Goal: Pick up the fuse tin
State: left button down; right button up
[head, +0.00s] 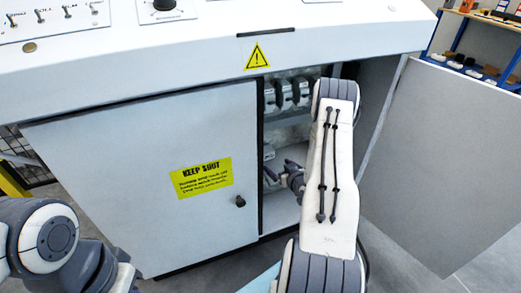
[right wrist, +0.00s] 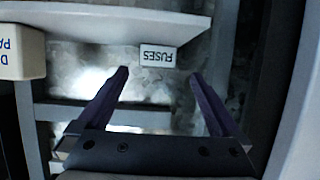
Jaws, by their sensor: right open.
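A white label reading FUSES (right wrist: 158,55) appears upside down in the right wrist view, just beyond and between my fingertips. It marks the fuse tin, but the tin's outline is hard to tell from the mottled grey metal around it. My right gripper (right wrist: 159,73) is open, with a dark finger on each side and nothing between them. In the head view, my right arm reaches into the open cabinet (head: 285,215), and its wrist hides most of the gripper. The tin cannot be made out there. My left arm shows at the lower left, with its gripper out of view.
The cabinet's left door (head: 150,180), marked KEEP SHUT, is closed. Its right door (head: 440,160) stands open. In the right wrist view, a pale shelf (right wrist: 120,22) and a cream box (right wrist: 22,55) with a partly cut-off label are close to the left finger.

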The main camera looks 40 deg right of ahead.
aim_at(268, 156)
jog(key=b+x, duration=0.1)
jog(key=x, duration=0.3)
jog(key=shift+w+d+f, duration=0.15)
jog(key=shift+w+d, duration=0.05)
jog(key=shift+w, duration=0.05)
jog(key=b+x, duration=0.2)
jog(key=x, duration=0.2)
jog(key=shift+d, duration=0.15)
jog(key=shift+w+f, duration=0.15)
jog(key=shift+w, duration=0.4)
jog(key=shift+d, duration=0.1)
jog(key=c, duration=1.4)
